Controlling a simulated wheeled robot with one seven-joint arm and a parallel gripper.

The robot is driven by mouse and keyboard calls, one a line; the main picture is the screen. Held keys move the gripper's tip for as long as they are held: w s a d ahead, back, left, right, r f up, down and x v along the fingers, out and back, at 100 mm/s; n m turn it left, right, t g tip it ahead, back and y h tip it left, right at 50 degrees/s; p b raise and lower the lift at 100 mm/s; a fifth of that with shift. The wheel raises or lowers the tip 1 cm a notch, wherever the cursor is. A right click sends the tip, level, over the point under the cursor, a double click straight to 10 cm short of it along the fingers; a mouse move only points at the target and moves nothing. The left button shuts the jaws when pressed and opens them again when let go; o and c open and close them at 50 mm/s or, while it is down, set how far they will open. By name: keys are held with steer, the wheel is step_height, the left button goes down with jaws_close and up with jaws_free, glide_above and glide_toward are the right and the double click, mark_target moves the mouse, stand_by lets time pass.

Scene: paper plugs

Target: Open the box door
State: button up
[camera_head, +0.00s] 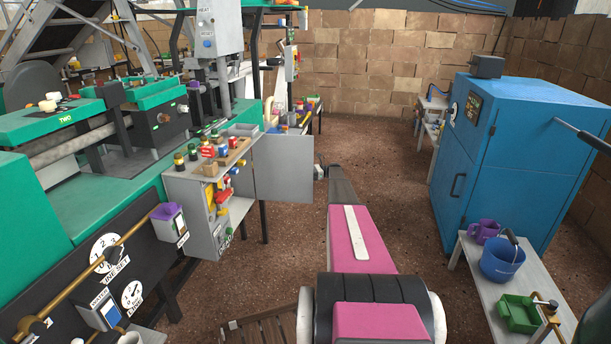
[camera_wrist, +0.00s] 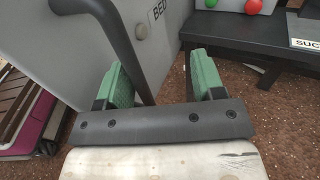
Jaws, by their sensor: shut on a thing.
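The grey box (camera_head: 196,222) stands beside the green machine, with colourful parts inside its open front. Its grey door (camera_head: 283,168) stands swung out to the right; it also fills the upper left of the wrist view (camera_wrist: 70,62), with a "BED" label. A dark bar handle (camera_wrist: 118,38) runs down from the door between the green fingers of my gripper (camera_wrist: 162,75). The fingers look spaced apart, with the handle nearer the left one. In the head view, my gripper (camera_head: 320,172) is at the door's right edge, and its grip is too small to make out.
Jars and blocks (camera_head: 208,150) stand on top of the box. A blue cabinet (camera_head: 518,150) is at the right, with a low table (camera_head: 483,283) holding a blue bucket (camera_head: 502,259) before it. Brown floor (camera_head: 385,205) lies open between.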

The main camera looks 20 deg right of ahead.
steer(key=shift+w+d+f, duration=0.1)
steer(key=shift+w, duration=0.25)
steer(key=d, duration=0.3)
steer(key=s+d, duration=0.1)
steer(key=d, duration=0.6)
steer(key=shift+s+d, duration=0.2)
steer(key=shift+d, duration=0.1)
steer(key=shift+c, duration=0.3)
steer(key=shift+s, duration=0.15)
